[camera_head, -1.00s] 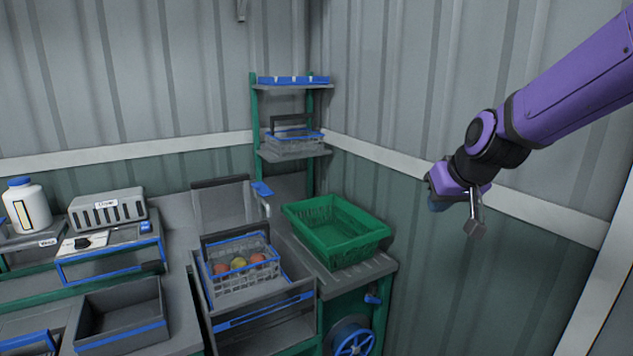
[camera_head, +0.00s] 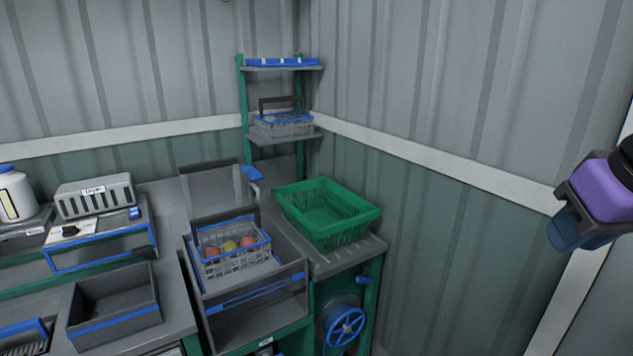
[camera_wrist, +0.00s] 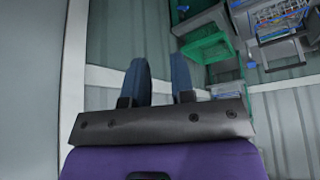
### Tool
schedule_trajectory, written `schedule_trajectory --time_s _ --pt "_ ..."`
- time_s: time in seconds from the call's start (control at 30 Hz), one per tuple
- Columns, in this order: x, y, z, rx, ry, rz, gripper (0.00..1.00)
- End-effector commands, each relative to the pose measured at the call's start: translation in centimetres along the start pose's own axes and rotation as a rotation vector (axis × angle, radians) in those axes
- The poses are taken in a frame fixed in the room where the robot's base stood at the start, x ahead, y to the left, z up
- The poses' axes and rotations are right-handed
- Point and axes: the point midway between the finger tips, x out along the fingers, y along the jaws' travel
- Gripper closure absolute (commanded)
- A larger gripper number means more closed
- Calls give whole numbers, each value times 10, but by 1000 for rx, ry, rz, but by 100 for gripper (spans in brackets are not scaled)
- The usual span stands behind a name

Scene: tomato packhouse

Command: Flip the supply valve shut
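No part is labelled as the supply valve, and I cannot tell for certain which one it is. A small blue lever (camera_head: 365,280) sticks out at the right side of the bench, just above a blue handwheel (camera_head: 346,326). Another blue lever-like piece (camera_head: 252,172) sits at the back of the bench, left of the green crate. My gripper (camera_head: 572,236) is at the right edge of the head view, well away from all of these. In the wrist view its two blue fingers (camera_wrist: 160,75) stand apart with nothing between them.
A green crate (camera_head: 322,236) stands on the bench's right end. A wire basket (camera_head: 235,262) with fruit sits left of it, beside an empty grey bin (camera_head: 115,315). A shelf rack (camera_head: 283,138) stands in the corner. The space between my gripper and the bench is clear.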

Motion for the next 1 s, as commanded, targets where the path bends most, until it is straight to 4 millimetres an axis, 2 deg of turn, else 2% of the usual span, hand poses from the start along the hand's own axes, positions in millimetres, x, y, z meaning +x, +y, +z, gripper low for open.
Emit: schedule_trajectory --time_s 0.03,0.1,0.17,0.27,0.47,0.67,1.0 --pt "0 0 1 1 0 2 66" --pt "0 0 0 0 0 1 53" --pt "2 0 -4 -4 2 0 53" --pt "8 0 -21 -21 16 -5 53" --pt "36 -2 -81 -76 77 -16 53" --pt "76 -4 -142 -139 149 -16 53" --pt "163 -10 -231 -248 266 11 53"
